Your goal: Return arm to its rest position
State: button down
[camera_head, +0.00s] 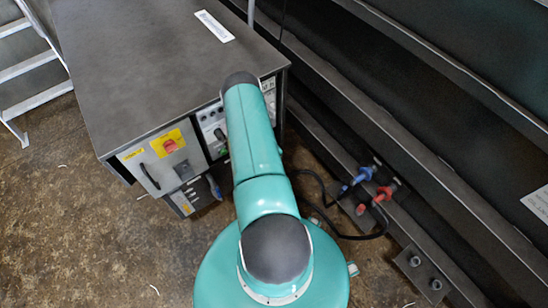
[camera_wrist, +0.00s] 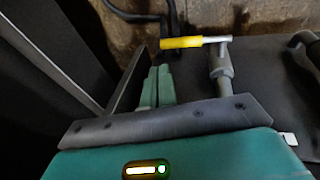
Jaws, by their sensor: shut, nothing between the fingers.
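My teal arm shows in the head view, reaching from its round base up toward the front of a grey control cabinet (camera_head: 120,50). The arm's far end stops in front of the cabinet's upper front edge, and my gripper is hidden there. In the wrist view my gripper (camera_wrist: 156,86) shows as two teal fingers side by side, shut with nothing between them. A yellow-sleeved metal bar (camera_wrist: 190,42) lies just beyond and to the right of the fingertips. I cannot tell whether they touch.
The cabinet front has a red switch (camera_head: 171,146) on a yellow plate. Blue (camera_head: 358,178) and red (camera_head: 378,199) hose fittings with black hoses lie right of my arm, beside the dark compactor wall (camera_head: 440,90). White steps (camera_head: 28,66) stand at left. The brown floor (camera_head: 90,230) is mostly open.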

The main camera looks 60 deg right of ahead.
jog(key=r, duration=0.3)
jog(key=s+r, duration=0.1)
jog(key=r, duration=0.1)
jog(key=shift+a+r, duration=0.2)
jog(key=shift+s, duration=0.1)
